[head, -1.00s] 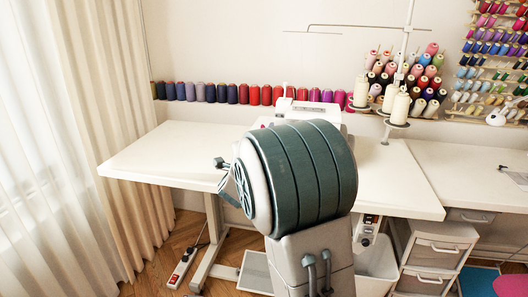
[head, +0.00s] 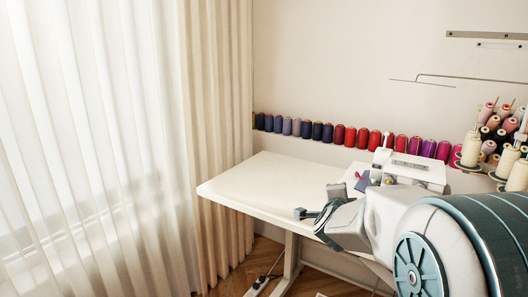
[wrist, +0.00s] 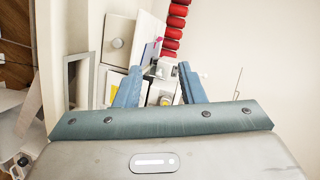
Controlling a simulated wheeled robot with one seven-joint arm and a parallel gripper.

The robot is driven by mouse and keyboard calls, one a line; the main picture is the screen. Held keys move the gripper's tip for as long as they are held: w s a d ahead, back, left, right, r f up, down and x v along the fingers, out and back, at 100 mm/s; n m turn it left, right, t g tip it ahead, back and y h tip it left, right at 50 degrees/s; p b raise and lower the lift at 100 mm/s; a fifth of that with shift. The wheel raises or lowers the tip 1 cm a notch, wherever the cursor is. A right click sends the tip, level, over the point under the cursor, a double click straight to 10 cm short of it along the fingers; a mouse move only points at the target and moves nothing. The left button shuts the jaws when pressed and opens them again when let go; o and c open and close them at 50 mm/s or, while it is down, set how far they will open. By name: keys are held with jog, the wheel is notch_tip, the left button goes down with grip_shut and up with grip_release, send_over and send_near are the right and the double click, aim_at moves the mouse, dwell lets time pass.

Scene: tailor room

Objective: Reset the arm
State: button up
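My arm reaches in from the lower right of the head view, over the front of the white table (head: 262,178). My gripper (head: 303,214) is at its end, near the table's front edge. In the wrist view my gripper (wrist: 160,82) shows two blue fingers spread apart with nothing held between them. The white sewing machine (head: 415,171) stands on the table behind my arm. Part of it shows farther off between the fingers in the wrist view (wrist: 162,90).
A row of thread spools (head: 338,133) stands along the wall behind the table. Cone spools on a thread stand (head: 472,150) are at the right. A curtain (head: 215,120) hangs at the left. The table's left part is clear.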

jog(key=s+a+r+n+g+y+p, duration=0.35)
jog(key=s+a+n+y+p, duration=0.2)
jog(key=s+n, duration=0.25)
jog(key=s+a+r+n+g+p, duration=0.1)
jog(key=s+n+g+p, duration=0.6)
jog(key=s, duration=1.6)
jog(key=n+g, duration=0.1)
jog(key=n, duration=0.2)
jog(key=shift+s+a+r+n+p, duration=0.15)
jog(key=shift+a+r+n+p, duration=0.15)
jog(key=shift+n+p, duration=0.1)
